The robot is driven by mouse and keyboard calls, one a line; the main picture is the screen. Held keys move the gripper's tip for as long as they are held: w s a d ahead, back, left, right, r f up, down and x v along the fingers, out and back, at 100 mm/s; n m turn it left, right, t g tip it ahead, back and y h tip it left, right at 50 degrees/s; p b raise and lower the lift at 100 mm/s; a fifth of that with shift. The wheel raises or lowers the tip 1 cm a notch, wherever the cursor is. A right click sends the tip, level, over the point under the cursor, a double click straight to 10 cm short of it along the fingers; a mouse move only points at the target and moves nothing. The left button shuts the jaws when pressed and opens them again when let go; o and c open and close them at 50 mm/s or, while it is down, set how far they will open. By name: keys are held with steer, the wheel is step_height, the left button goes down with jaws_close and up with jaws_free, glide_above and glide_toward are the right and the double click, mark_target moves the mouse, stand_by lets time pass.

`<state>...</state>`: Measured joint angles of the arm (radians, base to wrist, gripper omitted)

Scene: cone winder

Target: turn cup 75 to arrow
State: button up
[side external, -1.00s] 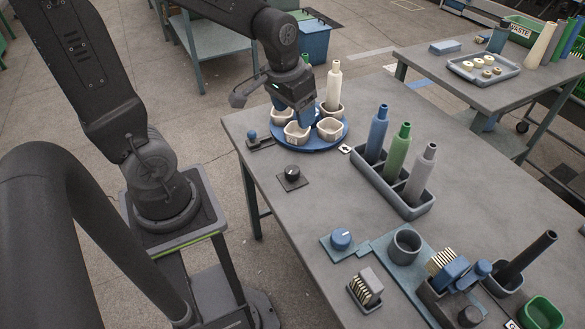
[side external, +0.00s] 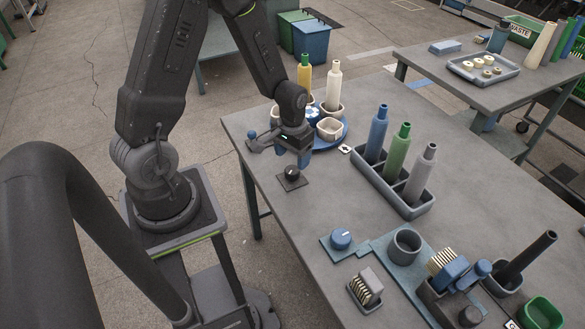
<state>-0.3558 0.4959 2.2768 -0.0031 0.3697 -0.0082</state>
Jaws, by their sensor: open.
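A round blue turntable (side external: 326,142) stands near the table's far left corner and carries several white cups. One white cup (side external: 329,129) at its front right looks empty. A cream cone (side external: 334,84) and a yellow cone (side external: 304,77) stand upright in cups at the back. A small arrow plate (side external: 345,149) lies on the table at the turntable's right edge. I cannot read any cup number.
A black knob (side external: 292,174) on a dark plate sits just below my gripper. A grey rack (side external: 410,203) holds a blue, a green and a grey cone to the right. A blue knob (side external: 341,238) and grey fixtures stand nearer the front. The table middle is clear.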

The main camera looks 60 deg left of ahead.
mark_target(292, 169)
steer(key=shift+f, duration=2.7)
steer(key=c, duration=0.9)
